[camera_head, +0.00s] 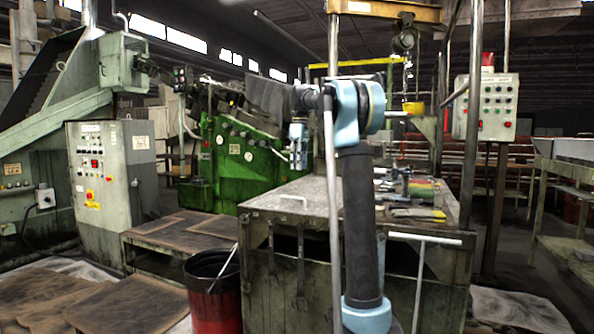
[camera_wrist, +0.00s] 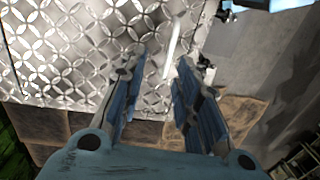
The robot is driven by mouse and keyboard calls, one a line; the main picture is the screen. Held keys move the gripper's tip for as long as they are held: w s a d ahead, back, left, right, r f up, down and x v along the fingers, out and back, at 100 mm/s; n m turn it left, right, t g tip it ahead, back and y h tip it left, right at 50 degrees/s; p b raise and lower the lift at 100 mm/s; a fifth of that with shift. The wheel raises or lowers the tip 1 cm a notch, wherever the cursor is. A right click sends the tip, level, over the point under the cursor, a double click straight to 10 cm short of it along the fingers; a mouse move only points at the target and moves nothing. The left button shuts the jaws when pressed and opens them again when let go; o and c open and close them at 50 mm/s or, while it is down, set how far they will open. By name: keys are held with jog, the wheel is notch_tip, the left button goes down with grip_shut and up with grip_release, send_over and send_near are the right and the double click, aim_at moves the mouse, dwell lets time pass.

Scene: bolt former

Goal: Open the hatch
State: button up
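The hatch appears to be the grey metal plate (camera_head: 318,191) on top of the large bench-like box in the head view. A thin white handle (camera_head: 291,198) sits near its front left edge. In the wrist view the patterned metal plate (camera_wrist: 75,45) fills the upper left, and the white handle (camera_wrist: 173,44) runs upward just beyond the fingertips. My gripper (camera_head: 298,166) points down above the plate, apart from it. In the wrist view my gripper (camera_wrist: 153,68) has its two fingers spread with nothing between them. The handle appears past the gap, not between the fingers.
A red bucket (camera_head: 213,290) stands at the box's left front. Tools (camera_head: 418,212) lie on the right part of the box top. A green machine (camera_head: 240,165) stands behind left. A control box (camera_head: 485,107) is on a post at right. A vertical pole (camera_head: 333,180) stands close in front.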

notch_tip(320, 180, up, 10)
jog(key=shift+w+d+r, duration=0.15)
jog(key=shift+w, duration=0.3)
dwell(0.4)
